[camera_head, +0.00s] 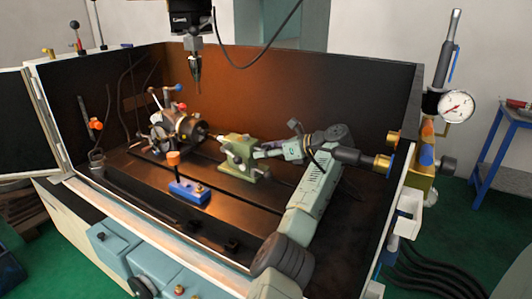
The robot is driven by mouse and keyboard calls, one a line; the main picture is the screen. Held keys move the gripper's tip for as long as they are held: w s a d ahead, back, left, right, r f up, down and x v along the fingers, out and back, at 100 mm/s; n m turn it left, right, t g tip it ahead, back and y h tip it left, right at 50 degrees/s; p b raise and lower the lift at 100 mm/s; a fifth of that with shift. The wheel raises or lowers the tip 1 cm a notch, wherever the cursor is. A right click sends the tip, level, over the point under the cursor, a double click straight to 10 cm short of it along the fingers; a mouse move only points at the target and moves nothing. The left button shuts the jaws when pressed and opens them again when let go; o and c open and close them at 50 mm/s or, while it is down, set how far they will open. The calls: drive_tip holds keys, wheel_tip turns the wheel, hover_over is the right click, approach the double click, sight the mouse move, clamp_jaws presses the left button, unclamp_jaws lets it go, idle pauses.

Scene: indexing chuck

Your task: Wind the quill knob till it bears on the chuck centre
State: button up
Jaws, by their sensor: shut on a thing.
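The green tailstock (237,160) stands on the dark machine bed in the middle of the enclosure. The indexing head with its dark chuck (184,129) stands to its left. A thin, light-coloured tip (213,137) lies between the tailstock and the chuck; I cannot tell whether it touches the chuck centre. My gripper (259,152) is at the right end of the tailstock, reaching in from the right, and is shut on the quill knob. The knob is mostly hidden by the fingers and too small to make out.
A blue block with an orange-topped post (188,190) stands on the bed in front. The spindle with its tool (195,72) hangs above and behind. The enclosure walls close in the back and sides. A pressure gauge (456,106) stands outside at the right.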

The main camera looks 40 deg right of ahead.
drive_tip(key=o, duration=0.9)
drive_tip(key=shift+s, duration=0.1)
drive_tip(key=v, duration=0.7)
drive_tip(key=shift+s+d+r, duration=0.1)
drive_tip(key=shift+s, duration=0.05)
